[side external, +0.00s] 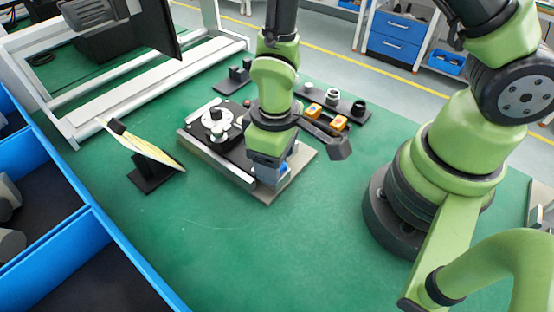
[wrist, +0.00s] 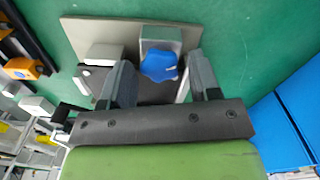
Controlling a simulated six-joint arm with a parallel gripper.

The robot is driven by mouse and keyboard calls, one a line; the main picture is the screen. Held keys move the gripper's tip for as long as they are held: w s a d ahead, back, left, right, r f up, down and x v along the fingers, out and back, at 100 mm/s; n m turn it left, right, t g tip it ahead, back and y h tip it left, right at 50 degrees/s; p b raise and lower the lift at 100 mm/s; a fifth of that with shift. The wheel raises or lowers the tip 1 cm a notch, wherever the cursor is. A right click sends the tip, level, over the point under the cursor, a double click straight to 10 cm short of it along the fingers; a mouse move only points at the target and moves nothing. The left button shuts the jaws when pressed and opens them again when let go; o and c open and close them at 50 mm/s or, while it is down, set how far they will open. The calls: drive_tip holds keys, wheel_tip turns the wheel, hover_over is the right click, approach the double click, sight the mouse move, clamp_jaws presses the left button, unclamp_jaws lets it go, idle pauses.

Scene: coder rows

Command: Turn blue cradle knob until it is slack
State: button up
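The blue cradle knob (wrist: 159,66) is a lobed knob on a grey block (wrist: 160,38) at the edge of a pale plate. In the wrist view it sits between the two fingers of my gripper (wrist: 160,60), with a gap on both sides. My gripper is open and does not appear to touch the knob. In the side view my gripper (side external: 268,172) is low over the near right end of the fixture (side external: 218,158), and a bit of blue (side external: 284,168) shows beside it. The rest of the knob is hidden there.
A dark stand with yellowish strips (side external: 150,160) is to the left, blue bins (side external: 60,170) at the far left. A rack with orange blocks (side external: 325,118) stands behind. The green table in front is clear.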

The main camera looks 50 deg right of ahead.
drive_tip(key=shift+r, duration=2.5)
drive_tip(key=shift+r, duration=0.1)
drive_tip(key=d+r+m+t+y, duration=0.1)
drive_tip(key=d+r+m+t, duration=0.25)
drive_tip(key=r, duration=0.85)
drive_tip(key=s+d+r+m+t+y, duration=0.1)
drive_tip(key=s+d+r+m+t, duration=0.2)
drive_tip(key=s+r, duration=0.5)
drive_tip(key=shift+s+d+r+m+t, duration=0.25)
drive_tip(key=shift+d+r+m+t, duration=0.1)
drive_tip(key=shift+r, duration=0.2)
